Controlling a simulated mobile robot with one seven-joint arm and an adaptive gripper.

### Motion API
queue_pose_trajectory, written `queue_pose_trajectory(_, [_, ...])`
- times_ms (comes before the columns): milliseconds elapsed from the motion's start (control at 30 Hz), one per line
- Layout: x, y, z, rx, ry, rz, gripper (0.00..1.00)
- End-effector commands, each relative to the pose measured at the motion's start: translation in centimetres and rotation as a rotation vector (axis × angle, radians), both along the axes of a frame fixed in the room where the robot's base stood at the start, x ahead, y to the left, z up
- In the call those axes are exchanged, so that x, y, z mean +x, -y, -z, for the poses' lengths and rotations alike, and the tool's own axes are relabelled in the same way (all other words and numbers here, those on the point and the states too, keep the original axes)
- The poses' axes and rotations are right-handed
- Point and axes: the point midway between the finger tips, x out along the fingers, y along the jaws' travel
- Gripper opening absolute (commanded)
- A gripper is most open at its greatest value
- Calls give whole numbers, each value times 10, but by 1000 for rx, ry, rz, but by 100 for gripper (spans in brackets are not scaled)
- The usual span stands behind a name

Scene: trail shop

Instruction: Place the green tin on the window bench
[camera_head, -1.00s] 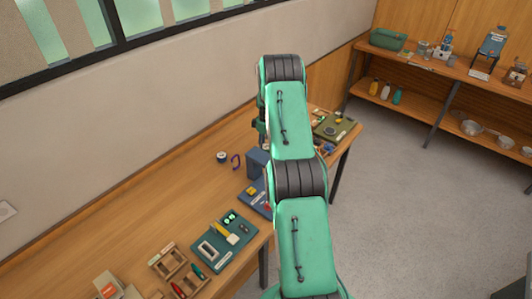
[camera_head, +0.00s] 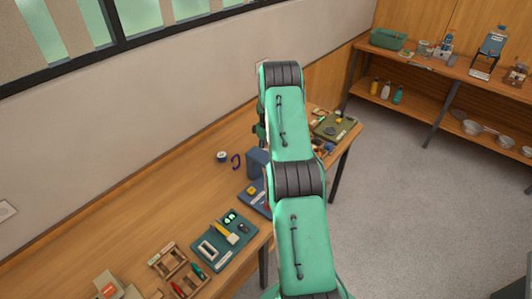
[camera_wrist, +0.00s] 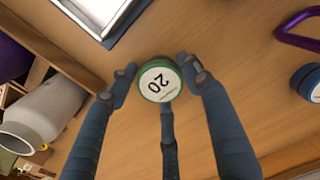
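The green tin (camera_wrist: 159,80) has a white lid marked "20" and shows in the wrist view between my gripper's fingers (camera_wrist: 159,72). The fingers stand apart on either side of it with small gaps, so my gripper looks open around the tin. The wooden bench top (camera_wrist: 225,100) lies under the tin; I cannot tell whether the tin rests on it. In the head view, the wooden bench (camera_head: 130,220) runs along the wall under the window. My arm hides the gripper and tin there.
A purple carabiner (camera_head: 236,160) and a blue-and-white roll (camera_head: 222,157) lie on the bench. A blue box (camera_head: 257,163), a teal tray (camera_head: 225,240) and a wooden divided box (camera_head: 178,268) are nearer the front edge. A grey bottle (camera_wrist: 45,112) is left of my gripper.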

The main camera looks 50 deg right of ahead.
Motion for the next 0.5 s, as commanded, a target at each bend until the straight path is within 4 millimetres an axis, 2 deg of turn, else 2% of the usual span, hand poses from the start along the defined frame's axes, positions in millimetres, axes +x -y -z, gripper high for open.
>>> queue_pose_trajectory(500, [0,0,-4,0,0,0,64])
